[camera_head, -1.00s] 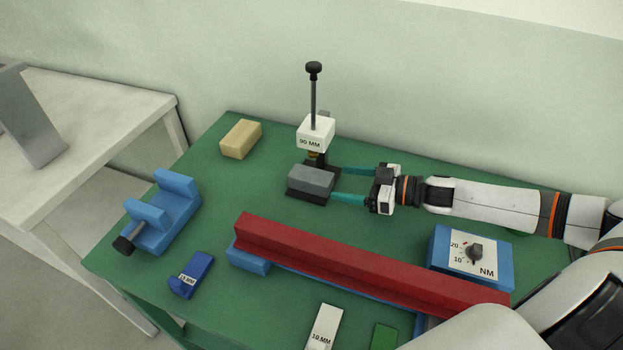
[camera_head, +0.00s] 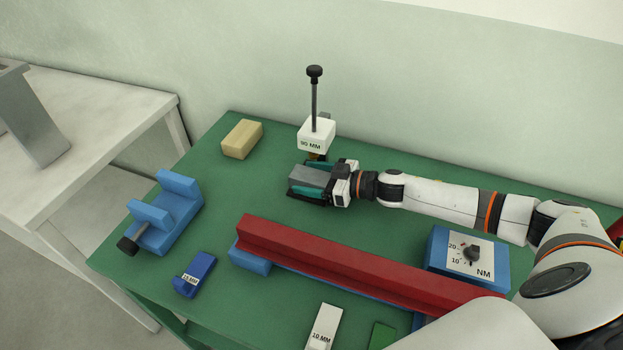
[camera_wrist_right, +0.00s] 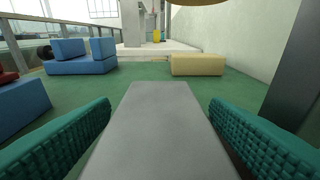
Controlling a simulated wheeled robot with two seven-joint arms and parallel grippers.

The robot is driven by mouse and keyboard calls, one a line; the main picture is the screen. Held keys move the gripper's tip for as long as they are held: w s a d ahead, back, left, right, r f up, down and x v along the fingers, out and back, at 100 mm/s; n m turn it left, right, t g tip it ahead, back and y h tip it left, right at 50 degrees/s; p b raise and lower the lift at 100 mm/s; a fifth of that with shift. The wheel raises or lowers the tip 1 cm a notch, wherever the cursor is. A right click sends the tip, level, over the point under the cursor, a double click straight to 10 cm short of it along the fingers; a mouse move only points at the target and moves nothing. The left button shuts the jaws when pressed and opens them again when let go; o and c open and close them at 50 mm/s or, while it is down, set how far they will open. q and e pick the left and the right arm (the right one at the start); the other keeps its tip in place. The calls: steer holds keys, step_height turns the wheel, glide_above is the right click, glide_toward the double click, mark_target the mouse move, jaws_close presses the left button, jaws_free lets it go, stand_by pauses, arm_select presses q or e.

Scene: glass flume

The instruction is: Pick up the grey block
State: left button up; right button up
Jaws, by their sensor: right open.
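The grey block (camera_head: 308,176) lies on a dark base on the green table, in front of the white 90 MM gauge. My right gripper (camera_head: 318,180) reaches in from the right, its teal fingers open on either side of the block. In the right wrist view the grey block (camera_wrist_right: 160,130) lies between the two teal fingers (camera_wrist_right: 158,140), with a narrow gap visible on each side near the tips. The block's right end is hidden by the gripper in the head view. My left gripper is not in view.
The 90 MM gauge (camera_head: 316,135) with a tall post stands just behind the block. A tan block (camera_head: 242,139) is behind left, a blue vise (camera_head: 165,213) at left. A long red bar (camera_head: 360,262) lies in front. Green table between vise and gripper is clear.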

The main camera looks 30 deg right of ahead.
steer(key=c, duration=1.3)
steer(key=shift+r, duration=0.1)
